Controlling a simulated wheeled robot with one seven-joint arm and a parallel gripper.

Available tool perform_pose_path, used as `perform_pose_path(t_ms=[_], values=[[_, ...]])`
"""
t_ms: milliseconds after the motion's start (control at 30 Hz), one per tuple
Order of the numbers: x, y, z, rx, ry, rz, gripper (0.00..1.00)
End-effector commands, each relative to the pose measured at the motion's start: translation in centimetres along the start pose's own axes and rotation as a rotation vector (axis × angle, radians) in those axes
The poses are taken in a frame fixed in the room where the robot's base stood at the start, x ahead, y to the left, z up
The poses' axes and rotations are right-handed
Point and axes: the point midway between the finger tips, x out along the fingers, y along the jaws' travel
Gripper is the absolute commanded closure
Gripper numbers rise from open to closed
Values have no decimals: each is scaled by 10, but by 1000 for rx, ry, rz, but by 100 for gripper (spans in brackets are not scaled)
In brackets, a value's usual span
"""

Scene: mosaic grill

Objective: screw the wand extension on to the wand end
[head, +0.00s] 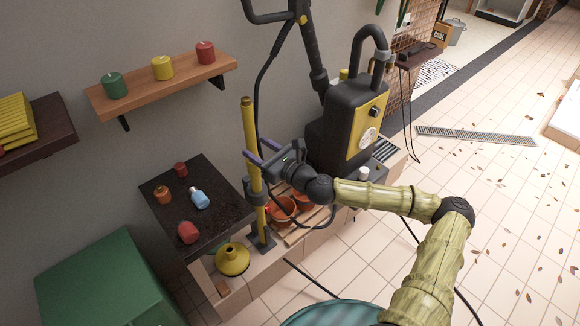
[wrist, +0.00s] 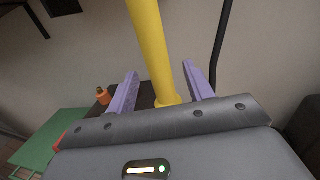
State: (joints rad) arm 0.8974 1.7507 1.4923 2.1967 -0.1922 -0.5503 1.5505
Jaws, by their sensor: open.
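A yellow tube (head: 248,120), which looks like the wand extension, stands upright in a dark collar (head: 256,190) on a small dark foot. My gripper (head: 256,149) is open, with its purple fingers on either side of the tube at mid height. In the wrist view the tube (wrist: 150,45) passes between the fingers (wrist: 160,88), with a gap on each side. A black wand (head: 312,58) with a yellow ring leans beside the yellow and black machine (head: 345,125). I cannot make out its lower end clearly.
A shelf (head: 160,85) with three candles is on the wall behind. A dark table (head: 205,215) with a blue bottle (head: 199,199) stands left of the tube. A yellow funnel-like thing (head: 232,260) and orange pots (head: 283,209) are low near its foot.

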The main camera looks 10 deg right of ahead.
Motion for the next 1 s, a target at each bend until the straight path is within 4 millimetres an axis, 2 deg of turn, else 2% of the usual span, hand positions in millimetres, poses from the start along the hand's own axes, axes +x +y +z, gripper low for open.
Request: perform_pose_path(t_ms=[600,800,1000], values=[[-106,-1,1,1,-1,-3,48],[-136,-1,1,1,-1,-4,48],[-156,0,0,1,-1,-1,48]])
